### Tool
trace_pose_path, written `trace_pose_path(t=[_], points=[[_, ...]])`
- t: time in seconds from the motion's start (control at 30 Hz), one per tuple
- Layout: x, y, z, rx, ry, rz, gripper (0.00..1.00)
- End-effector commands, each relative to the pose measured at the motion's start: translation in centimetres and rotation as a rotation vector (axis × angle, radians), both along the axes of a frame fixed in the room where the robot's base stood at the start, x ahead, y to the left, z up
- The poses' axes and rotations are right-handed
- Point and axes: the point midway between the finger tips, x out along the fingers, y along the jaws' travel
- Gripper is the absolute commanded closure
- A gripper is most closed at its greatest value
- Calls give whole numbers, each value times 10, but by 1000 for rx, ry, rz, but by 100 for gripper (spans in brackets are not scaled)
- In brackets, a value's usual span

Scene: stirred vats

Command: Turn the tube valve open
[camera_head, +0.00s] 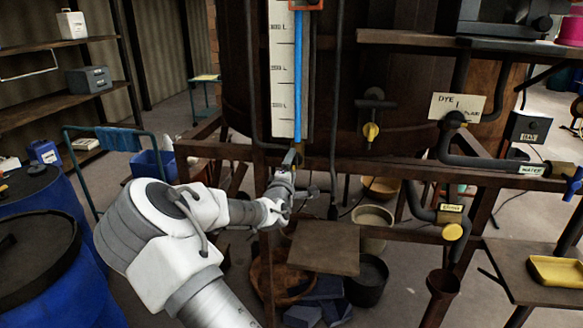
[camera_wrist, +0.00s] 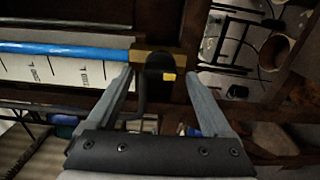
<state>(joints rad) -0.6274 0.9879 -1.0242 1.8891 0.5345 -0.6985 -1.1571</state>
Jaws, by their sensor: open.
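The tube valve is a brass body with a dark handle that has a yellow tip (camera_wrist: 168,77), at the end of the blue-filled level tube (camera_wrist: 70,49). In the head view the tube (camera_head: 298,80) stands upright beside a white scale on the brown vat, and the valve (camera_head: 290,157) at its foot is partly hidden by my gripper. In the wrist view my gripper (camera_wrist: 160,76) is open, with one finger on each side of the handle. I cannot tell whether either finger touches it.
A rusty frame rail (camera_head: 400,163) crosses just beside the valve. Right of it are another yellow-handled valve (camera_head: 371,132), a drain valve (camera_head: 453,231) and a water pipe (camera_head: 490,163). A flat board (camera_head: 325,247) and buckets lie below. Blue drums (camera_head: 40,250) stand left.

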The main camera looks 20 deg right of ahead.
Motion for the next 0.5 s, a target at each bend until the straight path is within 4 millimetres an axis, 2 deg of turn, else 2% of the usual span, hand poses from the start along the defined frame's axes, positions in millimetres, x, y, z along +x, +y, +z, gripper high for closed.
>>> trace_pose_path(t=[0.27,0.5], points=[[-11,9,-1,2,1,1,15],[-49,35,-1,2,1,3,15]])
